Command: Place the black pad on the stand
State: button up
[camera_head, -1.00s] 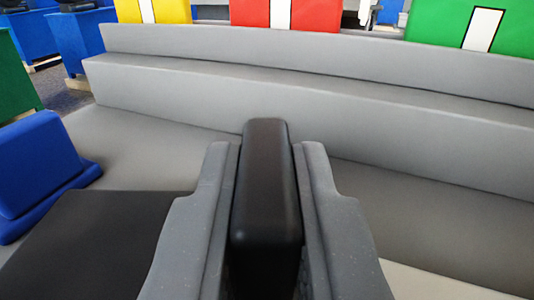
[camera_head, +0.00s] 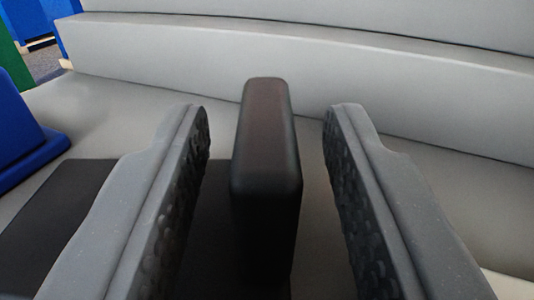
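The black pad (camera_head: 266,150) stands upright between the two grey fingers of my gripper (camera_head: 267,120). My gripper is open, with a clear gap on each side of the pad, so neither finger touches it. A flat dark surface (camera_head: 55,215) lies at the lower left on the grey bench and also shows dark below the pad. I cannot tell whether it is the stand. The base of the pad is hard to make out against the dark area under it.
A stepped grey ledge (camera_head: 300,65) runs across the back. A blue block (camera_head: 22,135) sits at the left edge, with a green panel (camera_head: 12,60) behind it. The grey surface (camera_head: 450,215) to the right is bare.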

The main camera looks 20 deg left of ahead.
jog(key=shift+r, duration=0.1)
jog(key=v, duration=0.9)
jog(key=shift+b, duration=0.3)
jog(key=shift+f+b, duration=0.2)
jog(key=shift+b, duration=1.1)
jog(key=shift+s+d+r+b, duration=0.1)
jog(key=shift+b, duration=0.35)
jog(key=b, duration=0.2)
jog(key=s+b, duration=0.1)
jog(key=b, duration=0.2)
jog(key=shift+d+b, duration=0.2)
jog(key=shift+b, duration=0.1)
jog(key=s+b, duration=0.1)
jog(key=b, duration=0.3)
jog(key=shift+s+d+b, duration=0.15)
jog(key=shift+s+b, duration=0.05)
jog(key=shift+b, duration=0.1)
jog(key=shift+s+r, duration=0.1)
